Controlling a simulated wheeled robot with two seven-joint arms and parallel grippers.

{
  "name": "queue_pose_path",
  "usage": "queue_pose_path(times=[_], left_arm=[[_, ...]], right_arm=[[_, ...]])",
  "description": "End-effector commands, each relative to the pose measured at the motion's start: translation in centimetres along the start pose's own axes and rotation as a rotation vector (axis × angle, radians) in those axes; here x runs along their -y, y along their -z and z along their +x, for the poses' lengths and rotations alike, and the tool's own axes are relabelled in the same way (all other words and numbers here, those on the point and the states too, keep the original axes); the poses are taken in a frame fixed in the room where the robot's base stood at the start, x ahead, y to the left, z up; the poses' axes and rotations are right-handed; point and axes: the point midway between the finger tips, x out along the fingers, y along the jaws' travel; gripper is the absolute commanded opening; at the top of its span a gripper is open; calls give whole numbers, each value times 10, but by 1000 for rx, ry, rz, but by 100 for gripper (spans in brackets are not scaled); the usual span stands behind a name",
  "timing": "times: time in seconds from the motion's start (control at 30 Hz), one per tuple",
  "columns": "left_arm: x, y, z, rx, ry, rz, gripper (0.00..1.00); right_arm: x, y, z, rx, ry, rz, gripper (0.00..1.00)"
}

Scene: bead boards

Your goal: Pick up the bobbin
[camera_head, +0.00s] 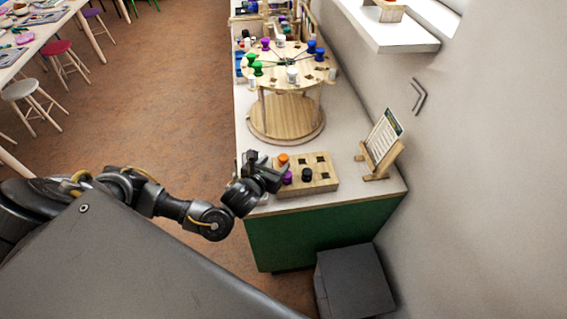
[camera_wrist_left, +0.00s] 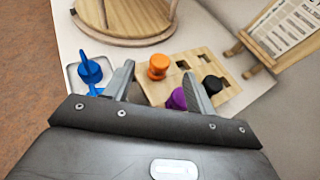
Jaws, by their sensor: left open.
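My left gripper (camera_head: 266,164) is open and empty over the near end of the counter. In the left wrist view its fingers (camera_wrist_left: 158,72) are spread, with an orange bobbin (camera_wrist_left: 158,66) seen between and beyond their tips. That orange bobbin (camera_head: 283,159), a purple bobbin (camera_head: 287,178) and a black bobbin (camera_head: 307,175) stand in a wooden board with square holes (camera_head: 326,184). The right finger partly covers the purple bobbin (camera_wrist_left: 176,99) in the wrist view. A blue bobbin (camera_wrist_left: 89,68) is on a small pale tray (camera_wrist_left: 73,78) left of the fingers; my gripper hides it in the head view.
A round two-tier wooden stand (camera_head: 270,127) with several coloured bobbins is behind the board. A card on a wooden holder (camera_head: 380,150) stands to the right by the wall. A dark box (camera_head: 352,282) is on the floor at the counter's end.

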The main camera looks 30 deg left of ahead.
Motion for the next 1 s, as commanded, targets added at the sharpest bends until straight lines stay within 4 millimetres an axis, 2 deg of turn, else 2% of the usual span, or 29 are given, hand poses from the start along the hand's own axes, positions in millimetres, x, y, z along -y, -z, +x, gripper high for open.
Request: queue_pose_path(times=[0.17,0.4,0.5,0.77,1.0], left_arm=[[0,1,6,1,0,2,56],[2,4,41,2,-1,2,56],[2,5,50,0,0,2,56],[2,6,52,-2,1,-1,56],[2,6,52,-1,1,0,26]], right_arm=[[0,0,0,0,0,0,36],[0,0,0,1,0,0,36],[0,0,0,1,-1,0,36],[0,0,0,1,0,0,36],[0,0,0,1,-1,-1,36]])
